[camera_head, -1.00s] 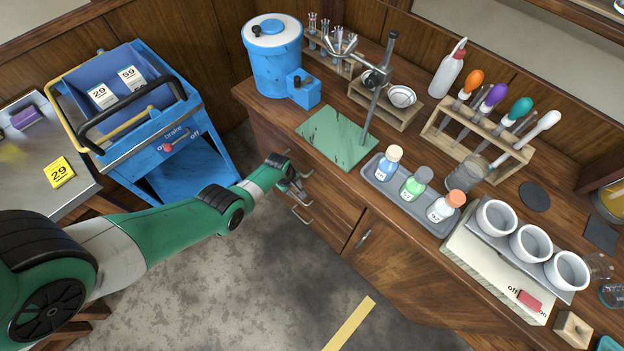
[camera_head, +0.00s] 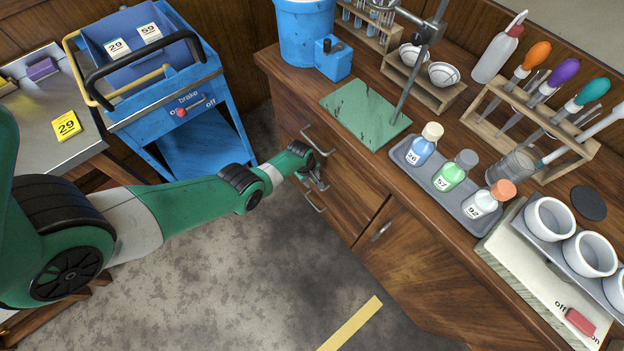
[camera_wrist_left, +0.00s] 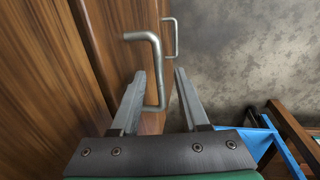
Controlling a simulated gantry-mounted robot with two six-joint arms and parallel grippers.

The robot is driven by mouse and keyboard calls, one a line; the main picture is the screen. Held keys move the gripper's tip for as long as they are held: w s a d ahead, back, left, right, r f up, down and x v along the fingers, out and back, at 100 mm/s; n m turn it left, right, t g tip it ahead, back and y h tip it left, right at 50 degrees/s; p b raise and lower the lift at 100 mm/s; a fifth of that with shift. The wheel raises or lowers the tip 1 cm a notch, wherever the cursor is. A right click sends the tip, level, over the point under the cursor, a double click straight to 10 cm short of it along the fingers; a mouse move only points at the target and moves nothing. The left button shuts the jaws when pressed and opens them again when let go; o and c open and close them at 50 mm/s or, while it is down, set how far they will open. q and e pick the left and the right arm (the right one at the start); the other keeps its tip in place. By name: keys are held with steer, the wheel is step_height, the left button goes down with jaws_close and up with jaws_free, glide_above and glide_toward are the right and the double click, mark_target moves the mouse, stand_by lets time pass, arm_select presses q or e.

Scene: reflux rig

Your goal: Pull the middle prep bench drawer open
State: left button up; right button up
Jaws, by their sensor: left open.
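The prep bench's drawer fronts (camera_head: 347,197) face the floor side and look shut. One metal handle (camera_head: 320,138) shows above my left gripper and another (camera_head: 314,203) below it. My left gripper (camera_head: 319,180) is open at the drawer fronts, between these two, and hides what lies behind it. In the left wrist view a bent metal handle (camera_wrist_left: 157,75) lies between the two open fingers (camera_wrist_left: 160,85), with its bar running lengthwise. I cannot tell whether a finger touches it. A second handle (camera_wrist_left: 172,38) shows farther off. My right gripper is not in view.
A blue cart (camera_head: 185,120) stands left of the bench, beside a metal table (camera_head: 95,125). The bench top holds a green plate stand (camera_head: 365,115), a bottle tray (camera_head: 440,190) and a blue tank (camera_head: 303,35). The floor (camera_head: 250,260) before the drawers is clear.

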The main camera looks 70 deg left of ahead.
arm_select(q)
steer(key=shift+c, duration=0.3)
jaws_close()
stand_by(1.1)
